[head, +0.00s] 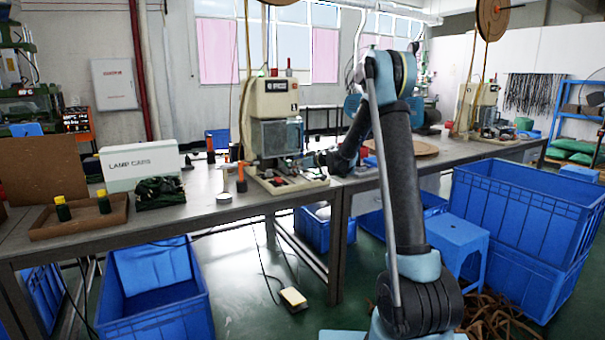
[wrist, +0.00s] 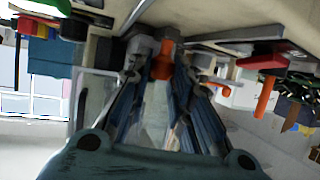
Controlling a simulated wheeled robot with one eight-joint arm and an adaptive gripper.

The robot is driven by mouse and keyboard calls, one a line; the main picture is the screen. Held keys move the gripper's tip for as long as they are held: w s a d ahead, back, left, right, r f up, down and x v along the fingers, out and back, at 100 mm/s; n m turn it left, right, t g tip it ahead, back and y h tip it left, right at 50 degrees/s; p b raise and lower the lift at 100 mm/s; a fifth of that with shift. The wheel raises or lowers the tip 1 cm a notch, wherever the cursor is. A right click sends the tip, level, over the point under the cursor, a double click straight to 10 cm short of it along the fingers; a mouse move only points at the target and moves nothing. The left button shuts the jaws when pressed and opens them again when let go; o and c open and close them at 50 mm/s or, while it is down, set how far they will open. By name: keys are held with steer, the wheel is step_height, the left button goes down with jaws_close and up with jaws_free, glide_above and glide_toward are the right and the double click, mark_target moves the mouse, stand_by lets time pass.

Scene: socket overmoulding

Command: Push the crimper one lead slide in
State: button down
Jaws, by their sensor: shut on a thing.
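The near crimper (head: 274,98), a cream machine with a dark guard, stands on the workbench left of my arm. My gripper (head: 312,161) is low at the right side of its base, small and partly hidden in the head view. In the wrist view, my gripper (wrist: 162,75) points at the crimper's base, its two dark fingers either side of an orange knob (wrist: 162,62). The fingers are shut on this knob, which appears to be the lead slide's handle. The slide itself is mostly hidden, so how far in it sits cannot be told.
An orange-handled tool (head: 241,178) and a white roll (head: 223,198) lie left of the crimper. A white lamp caps box (head: 140,165) and a brown tray (head: 80,222) are farther left. A second crimper (head: 478,105) stands on the right bench. Blue crates (head: 525,215) fill the right floor.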

steer(key=shift+w+a+r, duration=0.1)
steer(key=shift+w+a, duration=0.1)
steer(key=shift+w, duration=0.35)
steer(key=c, duration=1.4)
jaws_free()
steer(key=shift+w, duration=0.1)
steer(key=v, duration=1.2)
